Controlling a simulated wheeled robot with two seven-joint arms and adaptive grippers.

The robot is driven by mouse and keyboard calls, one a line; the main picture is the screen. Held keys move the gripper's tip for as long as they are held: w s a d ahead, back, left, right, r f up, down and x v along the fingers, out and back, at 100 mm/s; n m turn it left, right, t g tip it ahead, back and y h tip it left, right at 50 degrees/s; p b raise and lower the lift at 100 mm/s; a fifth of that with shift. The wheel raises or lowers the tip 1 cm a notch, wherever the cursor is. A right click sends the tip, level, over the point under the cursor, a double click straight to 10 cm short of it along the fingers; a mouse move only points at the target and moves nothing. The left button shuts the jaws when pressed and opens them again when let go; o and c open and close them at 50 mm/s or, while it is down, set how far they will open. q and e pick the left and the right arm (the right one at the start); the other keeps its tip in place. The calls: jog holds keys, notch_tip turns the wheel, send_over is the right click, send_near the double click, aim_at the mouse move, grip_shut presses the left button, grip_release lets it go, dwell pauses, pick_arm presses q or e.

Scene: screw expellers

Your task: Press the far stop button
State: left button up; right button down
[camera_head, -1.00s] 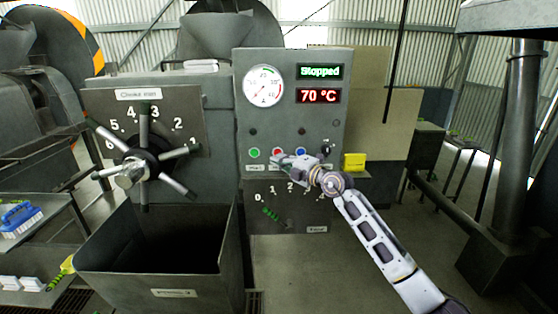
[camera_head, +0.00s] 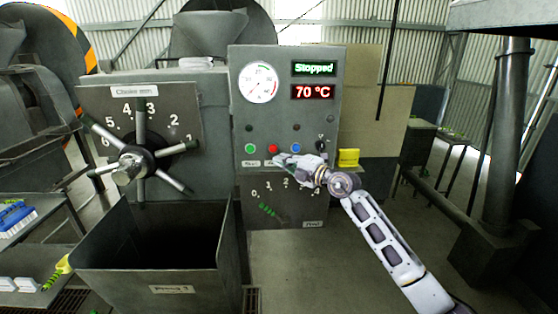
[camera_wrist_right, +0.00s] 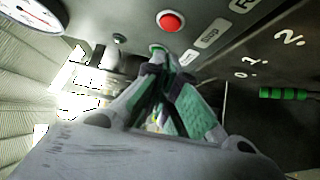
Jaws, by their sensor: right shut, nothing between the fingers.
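The red stop button (camera_head: 272,149) sits on the grey control panel (camera_head: 240,110), between a green button (camera_head: 250,149) and a blue button (camera_head: 295,149). It also shows large in the right wrist view (camera_wrist_right: 171,21), above a label that reads stop. My right gripper (camera_head: 280,160) is just below and beside the red button, close to the panel face. In the wrist view its fingertips (camera_wrist_right: 160,55) are together and empty, with a small gap in the picture between them and the red button. I cannot tell whether they touch the panel. My left gripper is not in view.
A choke wheel (camera_head: 135,165) with long spokes stands left of the panel, above an open metal bin (camera_head: 195,284). A green-handled feed lever (camera_head: 268,210) is below the buttons. A yellow block (camera_head: 348,157) sits at the panel's right edge. The display reads Stopped, 70 °C.

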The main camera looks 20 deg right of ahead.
jog(key=b+v, duration=0.1)
jog(key=v, duration=0.5)
jog(key=shift+s, duration=0.15)
jog(key=shift+d+f, duration=0.1)
dwell(0.8)
